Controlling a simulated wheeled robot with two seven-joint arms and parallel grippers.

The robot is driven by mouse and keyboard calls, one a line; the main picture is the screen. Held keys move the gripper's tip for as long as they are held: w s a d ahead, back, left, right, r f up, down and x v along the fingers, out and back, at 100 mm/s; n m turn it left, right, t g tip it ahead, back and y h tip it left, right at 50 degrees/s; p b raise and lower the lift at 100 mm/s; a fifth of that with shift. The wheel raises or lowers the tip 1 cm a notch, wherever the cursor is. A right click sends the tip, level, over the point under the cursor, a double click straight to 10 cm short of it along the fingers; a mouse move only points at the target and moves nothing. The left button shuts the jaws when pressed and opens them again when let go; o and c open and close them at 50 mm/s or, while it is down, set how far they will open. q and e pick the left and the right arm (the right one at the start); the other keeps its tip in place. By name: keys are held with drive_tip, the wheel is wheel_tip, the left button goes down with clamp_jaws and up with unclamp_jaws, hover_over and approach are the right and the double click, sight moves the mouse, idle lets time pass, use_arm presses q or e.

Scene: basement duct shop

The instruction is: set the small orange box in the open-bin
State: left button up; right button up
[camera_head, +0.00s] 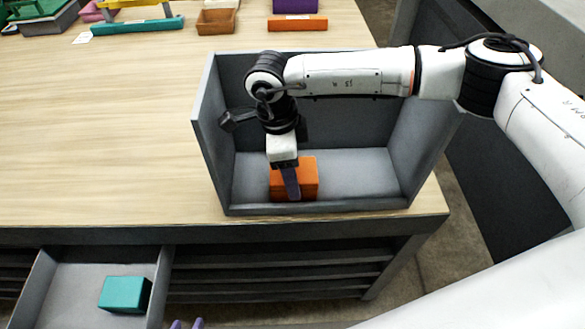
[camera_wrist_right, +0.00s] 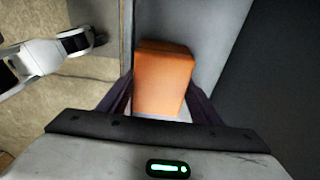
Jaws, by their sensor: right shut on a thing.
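The small orange box (camera_head: 308,180) is inside the grey open-bin (camera_head: 360,185), near its front edge and left of its middle. My right gripper (camera_head: 288,182) reaches down into the bin and is shut on the box. In the right wrist view the orange box (camera_wrist_right: 162,80) sits between the two dark fingers. I cannot tell whether the box's underside touches the bin floor. Only the purple fingertips of my left gripper (camera_head: 187,324) show at the bottom edge of the head view, apart with nothing between them.
The bin stands at the right front corner of the wooden table (camera_head: 100,130). Below is an open drawer (camera_head: 75,285) holding a teal box (camera_head: 124,294). Along the back lie a brown tray (camera_head: 216,22), an orange bar (camera_head: 297,23) and a teal bar (camera_head: 137,26). The table's left middle is clear.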

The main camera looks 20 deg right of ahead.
drive_tip(key=o, duration=1.3)
drive_tip(key=shift+r, duration=0.35)
drive_tip(key=r, duration=0.3)
drive_tip(key=a+r+b, duration=0.1)
drive_tip(key=r, duration=0.3)
drive_tip(key=r+b, duration=0.1)
drive_tip(key=r, duration=0.3)
drive_tip(key=shift+w+a+r, duration=0.15)
drive_tip(key=shift+w+a, duration=0.1)
drive_tip(key=shift+a, duration=0.1)
